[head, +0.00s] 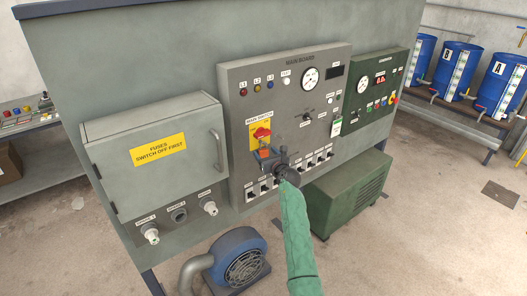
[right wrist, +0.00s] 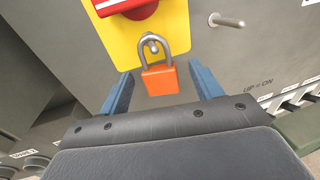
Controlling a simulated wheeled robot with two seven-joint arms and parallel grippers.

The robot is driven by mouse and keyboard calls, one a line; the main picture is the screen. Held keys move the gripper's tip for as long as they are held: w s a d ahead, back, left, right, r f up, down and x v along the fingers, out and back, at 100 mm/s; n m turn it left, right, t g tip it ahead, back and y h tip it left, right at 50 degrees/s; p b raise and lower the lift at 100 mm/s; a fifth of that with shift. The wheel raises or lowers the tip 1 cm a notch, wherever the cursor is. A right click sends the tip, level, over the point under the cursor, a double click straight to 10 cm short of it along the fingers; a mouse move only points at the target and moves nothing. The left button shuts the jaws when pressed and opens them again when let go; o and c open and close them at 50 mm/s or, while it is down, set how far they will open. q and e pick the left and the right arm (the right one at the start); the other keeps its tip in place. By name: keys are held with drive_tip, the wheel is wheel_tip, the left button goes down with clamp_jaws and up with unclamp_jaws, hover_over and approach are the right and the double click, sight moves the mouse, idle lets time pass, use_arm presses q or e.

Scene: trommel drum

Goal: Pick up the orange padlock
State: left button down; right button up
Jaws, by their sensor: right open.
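The orange padlock (right wrist: 159,79) hangs by its grey shackle from a small peg on the yellow plate (right wrist: 120,42), below the red switch handle (right wrist: 137,6). In the head view the padlock (head: 264,153) is partly hidden by my right gripper (head: 268,157), which is at the main board. In the right wrist view my right gripper (right wrist: 161,74) is open, with one blue finger on each side of the padlock body. Gaps show between the fingers and the padlock. My left gripper is not in view.
A metal peg (right wrist: 228,20) sticks out of the board to the right of the fingers. A row of small switches (head: 318,164) lies below right of the padlock. The fuse box (head: 150,175) stands to the left, the green generator (head: 348,195) below right.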

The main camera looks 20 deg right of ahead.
drive_tip(key=c, duration=1.1)
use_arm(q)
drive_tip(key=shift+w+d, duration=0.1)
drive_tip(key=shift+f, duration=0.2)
use_arm(e)
drive_tip(key=shift+r, duration=0.2)
